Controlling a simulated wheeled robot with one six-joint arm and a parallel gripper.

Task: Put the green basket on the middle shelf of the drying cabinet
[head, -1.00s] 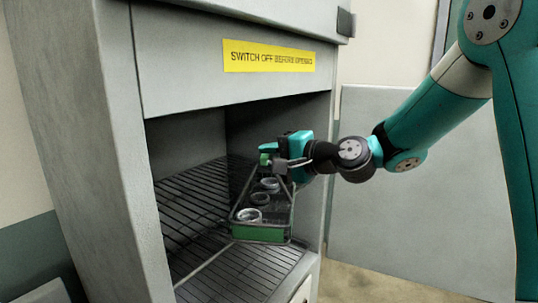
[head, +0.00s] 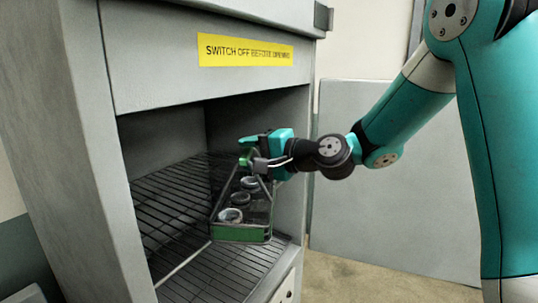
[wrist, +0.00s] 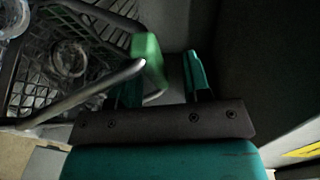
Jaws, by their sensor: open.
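The green basket (head: 240,233) is a dark wire basket with a green front band and a raised handle with a green grip. It rests on a wire shelf (head: 180,202) inside the open grey drying cabinet (head: 160,75), near its right wall. Several ring-like parts lie in it. My gripper (head: 253,152) is open at the top of the handle. In the wrist view, the green grip (wrist: 148,60) shows by the left finger of my gripper (wrist: 163,75), with a gap to the right finger. I cannot tell whether it touches the left finger. The basket's mesh (wrist: 100,45) shows at upper left.
The cabinet's right side wall (head: 290,170) is close to my gripper and forearm. A yellow warning label (head: 245,50) is on the panel above the opening. The shelf left of the basket is bare. A grey panel (head: 395,180) stands at right behind my arm.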

